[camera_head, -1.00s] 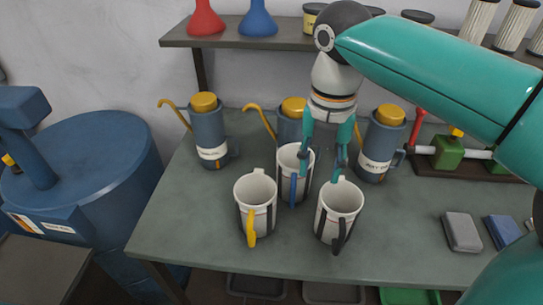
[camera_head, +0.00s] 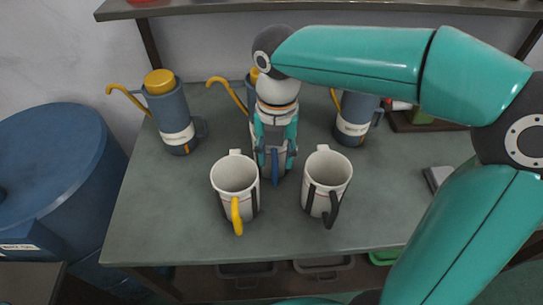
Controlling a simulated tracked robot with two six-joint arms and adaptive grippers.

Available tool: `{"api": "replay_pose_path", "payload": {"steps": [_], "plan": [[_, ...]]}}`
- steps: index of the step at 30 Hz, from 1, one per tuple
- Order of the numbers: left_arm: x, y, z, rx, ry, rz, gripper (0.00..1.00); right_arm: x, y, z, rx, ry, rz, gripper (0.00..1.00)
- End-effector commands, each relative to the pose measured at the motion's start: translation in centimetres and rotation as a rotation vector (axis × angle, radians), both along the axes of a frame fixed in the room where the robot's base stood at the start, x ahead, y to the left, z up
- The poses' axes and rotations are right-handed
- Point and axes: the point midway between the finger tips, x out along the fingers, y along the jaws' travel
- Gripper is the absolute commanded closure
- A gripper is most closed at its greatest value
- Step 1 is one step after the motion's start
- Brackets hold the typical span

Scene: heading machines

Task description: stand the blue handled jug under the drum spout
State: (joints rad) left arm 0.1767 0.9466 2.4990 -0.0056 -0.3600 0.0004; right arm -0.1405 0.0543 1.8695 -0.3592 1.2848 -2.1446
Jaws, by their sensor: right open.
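The jug with the blue handle (camera_head: 275,168) stands upright on the grey-green bench, behind two other jugs. My right gripper (camera_head: 275,150) is directly over it, pointing down, with its teal fingers open on either side of the jug's body. The gripper hides most of the jug's upper part. I cannot tell whether the fingers touch it. The big blue drum (camera_head: 50,165) stands on the left, beside the bench. No spout on it shows clearly. My left gripper is not in view.
A yellow-handled jug (camera_head: 233,178) and a black-handled jug (camera_head: 327,180) stand in front. Blue-grey oil cans (camera_head: 172,115) with yellow caps stand behind. The bench (camera_head: 155,215) is clear at its left and front. A shelf (camera_head: 200,10) runs above.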

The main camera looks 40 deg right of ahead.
Motion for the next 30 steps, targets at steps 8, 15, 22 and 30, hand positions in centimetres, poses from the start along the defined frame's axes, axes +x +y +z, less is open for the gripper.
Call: {"api": "replay_pose_path", "payload": {"steps": [8,15,22,30], "plan": [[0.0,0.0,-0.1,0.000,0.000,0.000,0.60,-0.2,0.1,-2.0,-0.001,0.004,-0.001,0.56],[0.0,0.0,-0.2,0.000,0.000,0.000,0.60,-0.2,0.3,-5.3,-0.001,0.004,-0.002,0.56],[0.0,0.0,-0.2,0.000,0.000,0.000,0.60,-0.2,0.3,-5.9,0.000,0.000,-0.003,0.56],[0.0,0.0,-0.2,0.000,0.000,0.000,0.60,-0.2,0.3,-5.8,0.000,0.000,-0.003,0.86]]}}
